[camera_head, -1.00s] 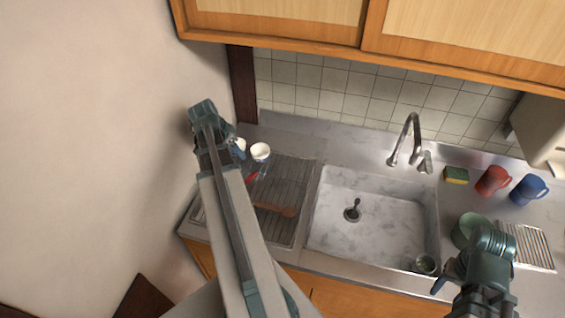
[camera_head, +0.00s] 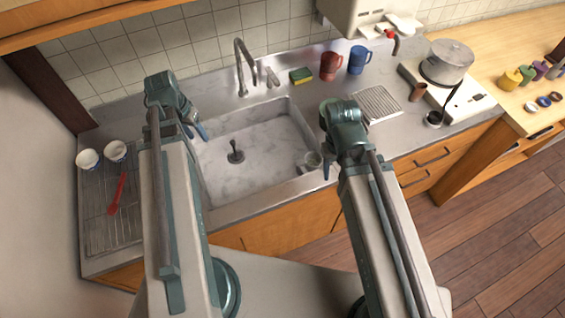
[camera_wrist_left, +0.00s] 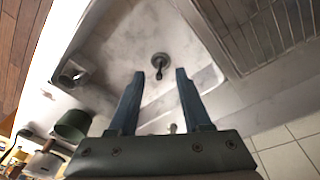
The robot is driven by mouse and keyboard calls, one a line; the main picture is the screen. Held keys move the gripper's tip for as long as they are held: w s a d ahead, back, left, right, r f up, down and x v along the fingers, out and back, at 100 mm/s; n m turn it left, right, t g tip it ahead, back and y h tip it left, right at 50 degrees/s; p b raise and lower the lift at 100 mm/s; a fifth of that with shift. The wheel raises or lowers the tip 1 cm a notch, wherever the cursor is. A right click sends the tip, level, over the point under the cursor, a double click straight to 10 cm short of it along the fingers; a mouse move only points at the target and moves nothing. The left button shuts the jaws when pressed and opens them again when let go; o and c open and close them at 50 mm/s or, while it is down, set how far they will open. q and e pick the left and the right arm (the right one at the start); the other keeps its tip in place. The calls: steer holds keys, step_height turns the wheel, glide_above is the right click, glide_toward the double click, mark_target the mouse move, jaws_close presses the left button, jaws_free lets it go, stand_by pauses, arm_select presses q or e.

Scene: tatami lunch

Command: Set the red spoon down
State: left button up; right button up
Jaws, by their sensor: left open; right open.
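The red spoon (camera_head: 118,193) lies on the ribbed drying rack (camera_head: 97,228) left of the sink, apart from both grippers. My left gripper (camera_head: 201,131) is open and empty over the left part of the sink (camera_head: 265,135). In the left wrist view, its two separated fingers (camera_wrist_left: 160,82) have nothing between them, with the sink drain beyond. The spoon is not in that view. My left arm hides the right part of the rack. My right gripper (camera_head: 326,170) is open beside the sink's right front corner, with no object visible in it.
Two white bowls (camera_head: 88,159) (camera_head: 115,151) stand at the rack's back. A faucet (camera_head: 240,62), sponge (camera_head: 301,75), red mug (camera_head: 329,65) and blue mug (camera_head: 358,60) line the back. A pot (camera_head: 447,62) stands farther right.

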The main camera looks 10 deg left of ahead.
arm_select(q)
steer(key=s+d+m+y, duration=0.1)
steer(key=s+d, duration=0.1)
steer(key=d, duration=1.3)
steer(key=s+d+m+g+y, duration=0.1)
steer(key=s+d+m, duration=0.1)
steer(key=d, duration=1.3)
steer(key=shift+s+d+g, duration=0.3)
steer(key=shift+s+d, duration=0.1)
step_height(320, 180, down, 5)
steer(key=b, duration=0.5)
